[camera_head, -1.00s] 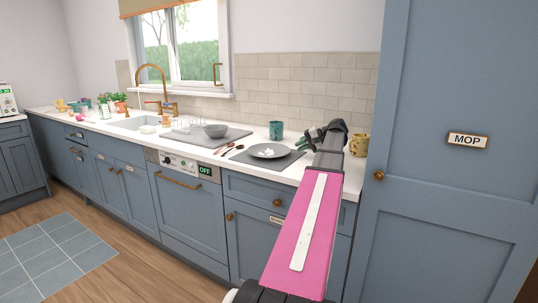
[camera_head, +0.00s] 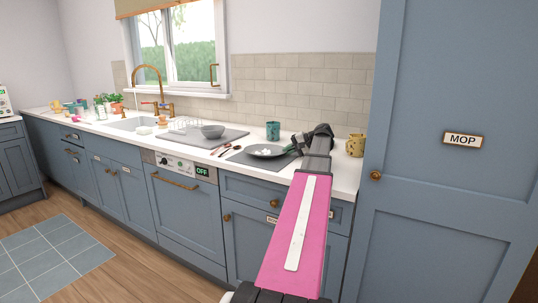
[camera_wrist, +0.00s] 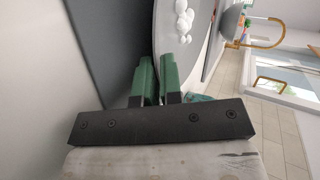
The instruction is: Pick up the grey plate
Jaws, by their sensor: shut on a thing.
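The grey plate (camera_head: 253,150) is at the right end of the counter, by a dark mat (camera_head: 245,160), with several small white pieces (camera_head: 265,152) on it. My gripper (camera_head: 293,149) is at the plate's right edge. In the wrist view, the green fingers (camera_wrist: 158,78) close on the rim of the plate (camera_wrist: 168,35), with the white pieces (camera_wrist: 183,22) further in. I cannot tell whether the plate is clear of the mat.
A teal mug (camera_head: 273,131) stands behind the plate and a yellow spotted mug (camera_head: 355,145) to the right of my arm. The tall MOP door (camera_head: 455,180) bounds the right.

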